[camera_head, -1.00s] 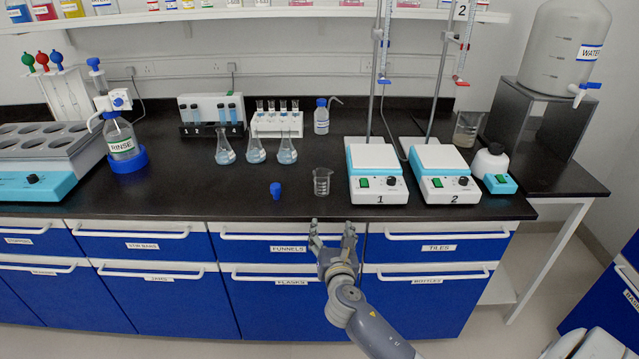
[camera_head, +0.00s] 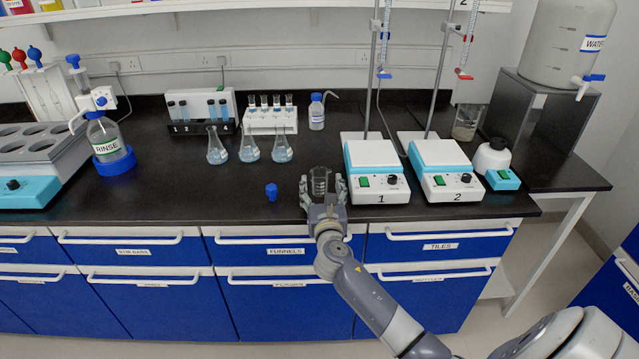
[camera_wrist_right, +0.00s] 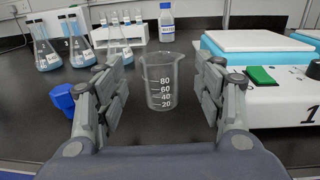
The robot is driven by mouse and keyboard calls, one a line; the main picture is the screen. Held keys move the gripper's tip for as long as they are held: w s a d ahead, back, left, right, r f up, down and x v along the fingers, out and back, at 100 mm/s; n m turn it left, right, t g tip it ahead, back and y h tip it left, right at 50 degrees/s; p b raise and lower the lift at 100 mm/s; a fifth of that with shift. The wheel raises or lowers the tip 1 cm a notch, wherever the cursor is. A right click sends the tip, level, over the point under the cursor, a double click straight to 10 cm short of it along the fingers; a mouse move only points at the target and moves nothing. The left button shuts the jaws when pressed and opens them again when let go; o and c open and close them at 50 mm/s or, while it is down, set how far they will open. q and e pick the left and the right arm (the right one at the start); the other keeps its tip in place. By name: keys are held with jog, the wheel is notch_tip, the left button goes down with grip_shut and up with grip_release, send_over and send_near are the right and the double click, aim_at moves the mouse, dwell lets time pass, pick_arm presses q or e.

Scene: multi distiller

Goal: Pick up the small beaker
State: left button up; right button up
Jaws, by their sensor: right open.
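The small beaker (camera_head: 320,181) is clear glass and stands upright near the front edge of the black bench, left of hotplate 1. In the right wrist view the beaker (camera_wrist_right: 160,82) shows its printed scale from 20 to 80. My right gripper (camera_head: 322,186) is open, with one finger on each side of the beaker. In the right wrist view the fingers of my right gripper (camera_wrist_right: 163,95) are apart from the glass, with dark bench showing on both sides. The beaker stands slightly beyond or between the fingertips; the exact depth is hard to tell. My left gripper is not in view.
A blue cap-like piece (camera_head: 271,191) lies just left of the right gripper. Hotplate 1 (camera_head: 378,190) stands close on the right, hotplate 2 (camera_head: 450,186) beyond it. Several flasks (camera_head: 249,150) stand behind to the left.

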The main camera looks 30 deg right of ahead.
aim_at(321, 180)
jog(key=shift+x, duration=3.1)
jog(key=shift+f, duration=0.1)
jog(key=c, duration=1.2)
